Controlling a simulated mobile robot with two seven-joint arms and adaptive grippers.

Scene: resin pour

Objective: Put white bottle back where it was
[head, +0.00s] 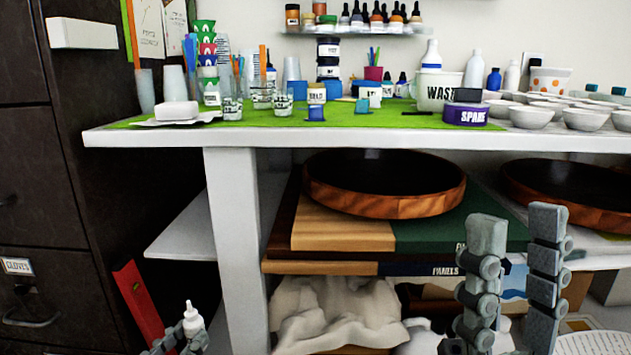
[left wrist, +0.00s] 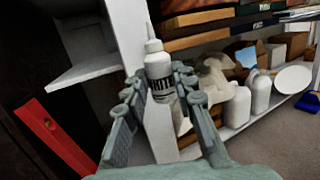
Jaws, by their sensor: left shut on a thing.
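A white bottle (head: 193,319) with a pointed nozzle stands upright in my left gripper (head: 180,338), low at the bottom left of the head view. In the left wrist view the bottle (left wrist: 158,75) has a dark-lettered label, partly cut off, and sits between the fingers of my left gripper (left wrist: 158,90), which is shut on it. Its lower part is hidden in the head view. My right gripper (head: 517,232) is upright at the lower right of the head view, with its fingers apart and nothing between them.
The white table (head: 300,139) bears cups, a waste tub (head: 437,90) and several white bowls. The shelf below holds round wooden trays (head: 385,185) and panels. White containers (left wrist: 237,106) stand on the bottom shelf. A red level (head: 139,305) leans by the dark cabinet (head: 70,200).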

